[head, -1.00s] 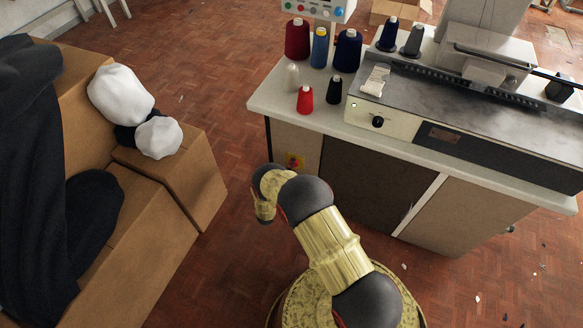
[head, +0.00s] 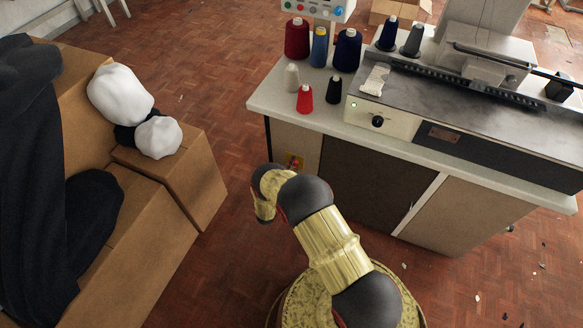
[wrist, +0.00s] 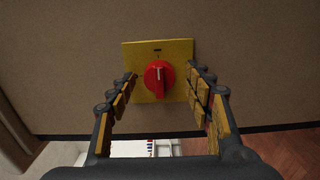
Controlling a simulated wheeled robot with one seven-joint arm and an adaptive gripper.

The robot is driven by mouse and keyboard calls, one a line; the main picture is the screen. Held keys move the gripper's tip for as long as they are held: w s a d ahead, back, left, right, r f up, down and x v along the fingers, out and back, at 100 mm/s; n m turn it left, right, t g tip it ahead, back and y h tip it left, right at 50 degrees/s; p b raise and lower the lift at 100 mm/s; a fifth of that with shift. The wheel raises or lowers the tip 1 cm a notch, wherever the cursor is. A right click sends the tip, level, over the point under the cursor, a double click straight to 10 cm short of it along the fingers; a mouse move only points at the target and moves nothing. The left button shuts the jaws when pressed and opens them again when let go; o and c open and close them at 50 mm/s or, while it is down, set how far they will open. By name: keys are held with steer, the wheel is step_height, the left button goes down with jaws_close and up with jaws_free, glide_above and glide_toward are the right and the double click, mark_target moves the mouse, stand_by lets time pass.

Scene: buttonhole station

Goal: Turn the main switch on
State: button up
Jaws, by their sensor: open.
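The main switch shows in the wrist view as a red rotary knob (wrist: 158,75) on a yellow square plate (wrist: 184,50), fixed to a beige panel. Its grip stands upright in this picture, with a pale line on it. A small dark mark lies on the plate above the knob. My gripper (wrist: 161,78) is open, one finger on each side of the knob, with gaps to both. My fingers cannot be made out there.
The cabinet's white worktop (head: 270,98) overhangs the panel and carries thread spools (head: 347,48) and a grey machine (head: 455,95) with a small green light. Cardboard boxes (head: 190,190) with dark cloth stand at left. Floor is clear between boxes and cabinet.

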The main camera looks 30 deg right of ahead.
steer(key=v, duration=1.2)
stand_by(0.3)
